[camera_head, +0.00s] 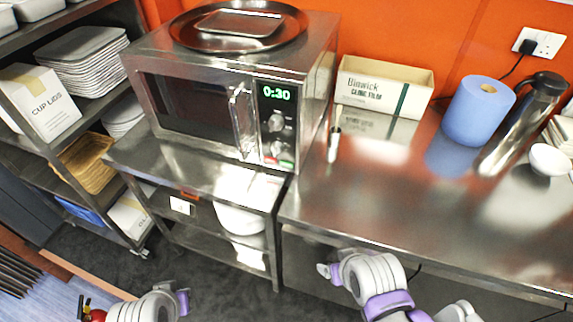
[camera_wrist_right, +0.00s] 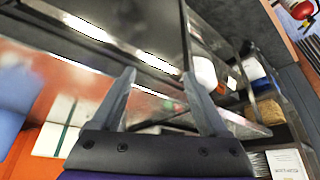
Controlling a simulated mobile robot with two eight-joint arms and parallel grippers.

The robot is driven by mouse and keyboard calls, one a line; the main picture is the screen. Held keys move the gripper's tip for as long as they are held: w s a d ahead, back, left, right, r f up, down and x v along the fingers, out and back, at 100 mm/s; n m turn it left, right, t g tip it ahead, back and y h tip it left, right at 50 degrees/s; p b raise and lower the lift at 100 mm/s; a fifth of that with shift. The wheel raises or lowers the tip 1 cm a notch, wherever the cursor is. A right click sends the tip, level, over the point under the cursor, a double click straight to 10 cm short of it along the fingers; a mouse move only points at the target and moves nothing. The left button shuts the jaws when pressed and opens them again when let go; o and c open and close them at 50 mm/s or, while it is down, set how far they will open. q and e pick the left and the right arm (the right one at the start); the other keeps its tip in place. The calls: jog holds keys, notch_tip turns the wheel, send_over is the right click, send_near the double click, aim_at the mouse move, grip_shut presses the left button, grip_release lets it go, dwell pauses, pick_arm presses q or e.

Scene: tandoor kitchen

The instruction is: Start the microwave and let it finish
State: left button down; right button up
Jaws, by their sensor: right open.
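The steel microwave (camera_head: 215,85) stands on the lower steel table, left of the main counter, with its door shut. Its display (camera_head: 276,93) reads 0:30 in green. Below it are two round knobs (camera_head: 277,122), and a green and a red button (camera_head: 279,161) sit at the bottom of the panel. The door handle (camera_head: 243,120) is left of the panel. My right gripper (camera_head: 325,270) is low in front of the counter edge, well away from the microwave; its open, empty fingers show in the right wrist view (camera_wrist_right: 160,74). My left gripper (camera_head: 183,301) is low at the bottom left, its jaws unclear.
A round tray (camera_head: 180,32) with a smaller tray lies on the microwave. A small upright cylinder (camera_head: 334,145) is right of the microwave. The counter's front middle is clear.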

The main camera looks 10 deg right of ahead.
grip_shut()
dwell(0.4)
dwell(1.4)
